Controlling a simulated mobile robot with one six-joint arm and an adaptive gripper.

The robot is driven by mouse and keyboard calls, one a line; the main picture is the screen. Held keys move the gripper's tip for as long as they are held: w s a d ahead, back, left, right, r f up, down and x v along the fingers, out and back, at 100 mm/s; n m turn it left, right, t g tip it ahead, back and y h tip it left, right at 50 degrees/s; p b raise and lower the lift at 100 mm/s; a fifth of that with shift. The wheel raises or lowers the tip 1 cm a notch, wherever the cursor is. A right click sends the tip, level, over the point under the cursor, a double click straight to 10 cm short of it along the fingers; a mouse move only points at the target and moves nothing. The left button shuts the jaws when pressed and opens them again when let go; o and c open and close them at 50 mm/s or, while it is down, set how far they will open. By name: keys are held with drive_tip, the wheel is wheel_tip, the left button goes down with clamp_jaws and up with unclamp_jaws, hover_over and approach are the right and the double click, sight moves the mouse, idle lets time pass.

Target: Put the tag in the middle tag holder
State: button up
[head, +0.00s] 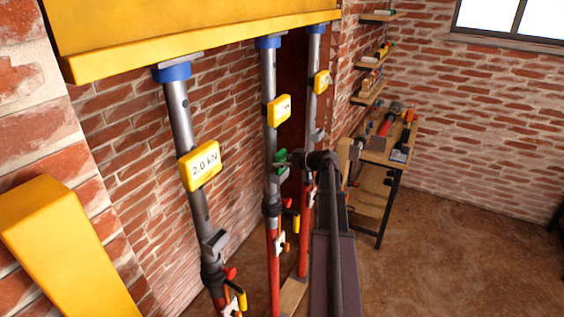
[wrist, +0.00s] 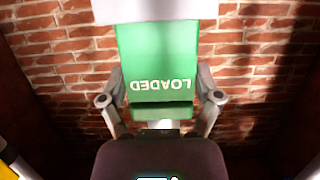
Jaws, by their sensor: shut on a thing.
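A green tag (wrist: 158,62), reading LOADED upside down in the wrist view, is held between the two fingers of my gripper (wrist: 160,88). Its far end meets a pale grey part (wrist: 155,10); I cannot tell whether it is inside or behind it. In the head view the green tag (head: 281,157) is at the middle prop (head: 269,145), below its yellow gauge (head: 279,111). My gripper (head: 290,160) is beside that prop, seen edge-on. The middle tag holder is largely hidden there. Grey holders show on the left prop (head: 215,243) and right prop (head: 318,135).
A yellow beam (head: 200,40) rests across the tops of the props. The left gauge (head: 200,165) reads 2.0 kN. A brick wall stands close behind the props. A workbench (head: 385,150) with tools is at the back right. The floor at right is clear.

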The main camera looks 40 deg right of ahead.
sight(282, 152)
drive_tip(key=shift+f+b, duration=0.4)
drive_tip(key=shift+f, duration=0.05)
idle(0.3)
drive_tip(key=o, duration=0.9)
drive_tip(key=shift+c, duration=0.2)
drive_tip(key=shift+r+p, duration=4.05)
drive_tip(key=shift+f, duration=0.1)
